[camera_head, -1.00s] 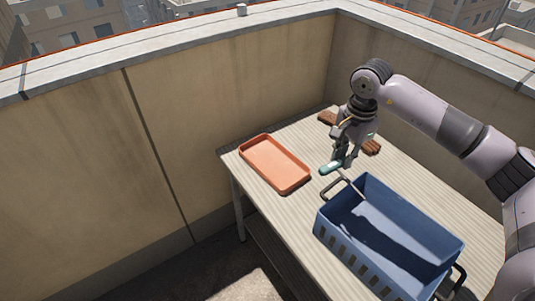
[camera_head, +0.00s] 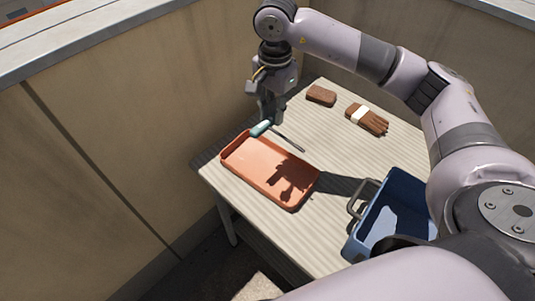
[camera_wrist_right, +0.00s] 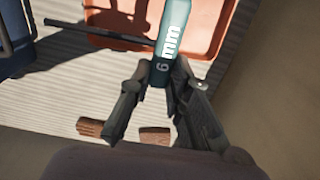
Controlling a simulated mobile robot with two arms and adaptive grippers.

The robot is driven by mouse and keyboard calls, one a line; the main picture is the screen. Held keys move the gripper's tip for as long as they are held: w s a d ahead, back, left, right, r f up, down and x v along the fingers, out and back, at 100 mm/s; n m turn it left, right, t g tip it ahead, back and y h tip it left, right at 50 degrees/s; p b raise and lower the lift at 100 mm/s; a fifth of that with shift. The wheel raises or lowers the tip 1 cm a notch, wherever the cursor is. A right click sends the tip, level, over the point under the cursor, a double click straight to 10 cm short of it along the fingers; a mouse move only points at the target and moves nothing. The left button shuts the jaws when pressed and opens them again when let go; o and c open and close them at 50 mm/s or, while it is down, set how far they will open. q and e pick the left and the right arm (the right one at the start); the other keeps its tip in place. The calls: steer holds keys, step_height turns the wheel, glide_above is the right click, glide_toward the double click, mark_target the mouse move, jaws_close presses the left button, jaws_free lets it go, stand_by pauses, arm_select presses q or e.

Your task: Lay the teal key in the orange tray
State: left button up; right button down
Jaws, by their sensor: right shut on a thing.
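The teal key (camera_head: 261,128) has a teal handle marked "6 mm" and a thin dark rod; its handle also shows in the right wrist view (camera_wrist_right: 172,32). My right gripper (camera_head: 268,116) is shut on the handle, and its fingers show in the wrist view (camera_wrist_right: 158,76). The orange tray (camera_head: 229,164) lies on the table, empty except for a shadow of the gripper and arm. The key is at the tray's far edge in the head view, seemingly above the table; its exact height I cannot tell. My left gripper is not in view.
A blue crate (camera_head: 368,225) with a dark handle stands at the right of the tray, partly hidden by my arm. Walls (camera_head: 120,130) border the table.

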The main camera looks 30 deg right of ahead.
mark_target(273, 161)
step_height(273, 161, down, 16)
steer(key=shift+p, duration=0.4)
steer(key=shift+f, duration=0.15)
steer(key=c, duration=1.5)
jaws_free()
steer(key=shift+c, duration=0.2)
steer(key=shift+o, duration=0.3)
